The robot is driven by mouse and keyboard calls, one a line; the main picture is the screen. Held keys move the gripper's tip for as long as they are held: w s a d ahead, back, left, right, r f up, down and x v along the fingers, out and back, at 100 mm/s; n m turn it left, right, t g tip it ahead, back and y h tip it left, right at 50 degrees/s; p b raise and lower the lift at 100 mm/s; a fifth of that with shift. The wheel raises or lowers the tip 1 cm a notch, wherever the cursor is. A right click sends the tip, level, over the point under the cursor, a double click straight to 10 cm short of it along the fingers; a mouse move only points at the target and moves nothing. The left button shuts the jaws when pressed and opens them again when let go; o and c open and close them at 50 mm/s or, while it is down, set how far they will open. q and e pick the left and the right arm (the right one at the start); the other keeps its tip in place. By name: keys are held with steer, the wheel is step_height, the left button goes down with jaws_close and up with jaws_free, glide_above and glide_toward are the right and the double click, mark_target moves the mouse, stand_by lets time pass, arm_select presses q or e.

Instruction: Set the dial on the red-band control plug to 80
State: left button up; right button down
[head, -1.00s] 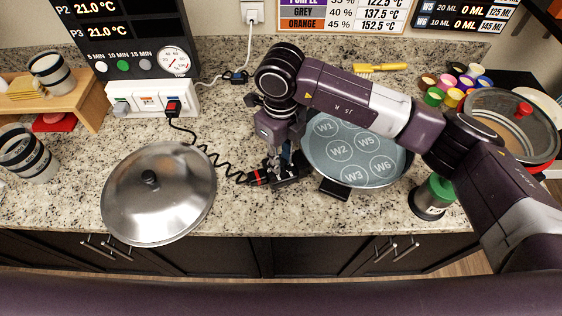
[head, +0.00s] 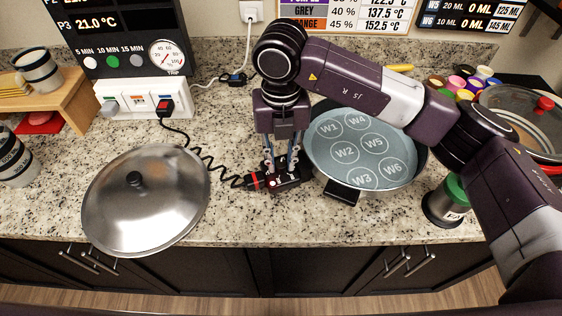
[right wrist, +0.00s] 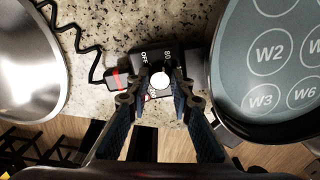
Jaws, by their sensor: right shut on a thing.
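The black control plug (head: 290,184), with a red band (head: 255,181) at its cord end, lies on the counter at the near left side of the pan. My right gripper (head: 281,172) points down over it. In the right wrist view the plug (right wrist: 148,55) shows "OFF" and what looks like "80" printed on its top. There my right gripper (right wrist: 160,88) is shut on the pale round dial (right wrist: 161,79), one finger on each side. The fingertips partly hide the dial, and I cannot read its setting. My left gripper is not in view.
The pan (head: 345,152) with wells W1 to W6 stands just right of the plug. A metal lid (head: 150,205) lies to the left. The coiled black cord (head: 208,165) runs to the socket box (head: 145,103). A green-topped jar (head: 449,200) stands right of the pan.

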mark_target(281, 163)
stand_by(0.3)
steer(key=c, duration=2)
jaws_free()
steer(key=shift+o, duration=0.2)
steer(key=shift+r, duration=0.1)
step_height(281, 163, up, 12)
